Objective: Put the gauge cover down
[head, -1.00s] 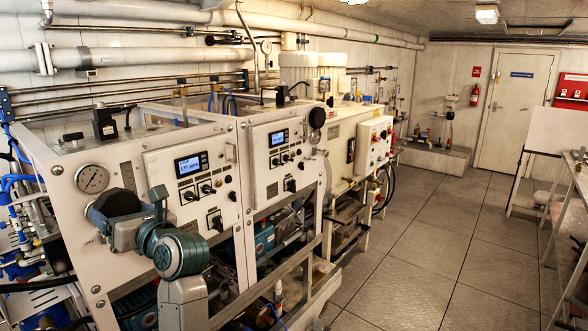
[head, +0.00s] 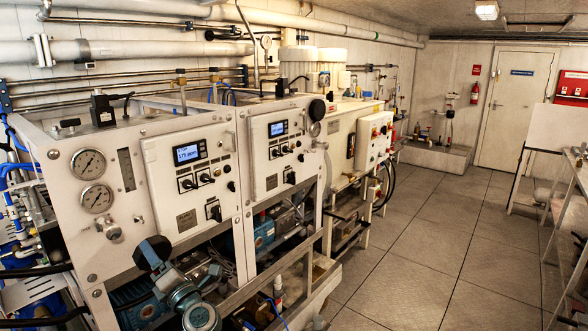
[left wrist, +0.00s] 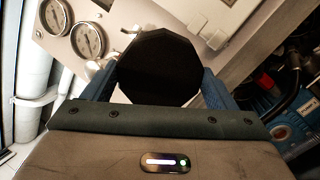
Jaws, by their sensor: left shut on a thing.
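The gauge cover (left wrist: 160,67) is a black, many-sided disc. In the left wrist view it sits between the two blue fingers of my left gripper (left wrist: 162,84), which is shut on it. The lower gauge (head: 96,198) and the upper gauge (head: 88,163) both show bare dials. They also appear at upper left in the left wrist view (left wrist: 87,40). My right gripper is not in view.
The near machine's control panel (head: 190,178) has a lit display and black knobs. Open frame bays with blue pumps (head: 264,232) lie below. A black disc (head: 317,110) is on the second machine. The tiled floor (head: 415,245) to the right is clear.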

